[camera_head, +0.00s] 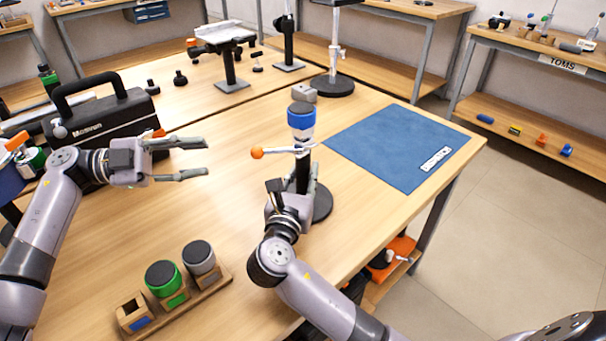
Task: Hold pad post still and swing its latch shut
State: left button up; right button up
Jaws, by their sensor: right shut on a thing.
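The pad post (301,172) stands upright on a round black base (323,203) near the middle of the wooden table. At its top sits a cylinder with a dark cap and blue and white bands (300,121). Below the bands, a thin latch lever with an orange knob (257,153) sticks out to the left. My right gripper (299,183) is shut on the post below the lever, and its fingers partly hide the post. My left gripper (203,158) is open and empty, left of the orange knob and apart from it.
A blue mat (400,142) lies right of the post. A wooden rack (196,298) with green and grey capped cylinders stands at the front left. A black case (100,118) with a handle is behind my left arm. The tabletop between rack and post is clear.

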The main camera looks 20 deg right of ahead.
grip_shut()
jog(key=shift+o, duration=0.8)
grip_release()
grip_shut()
jog(key=shift+s+f, duration=0.1)
jog(key=shift+f, duration=0.3)
jog(key=o, duration=0.7)
grip_release()
jog(key=shift+r, duration=0.25)
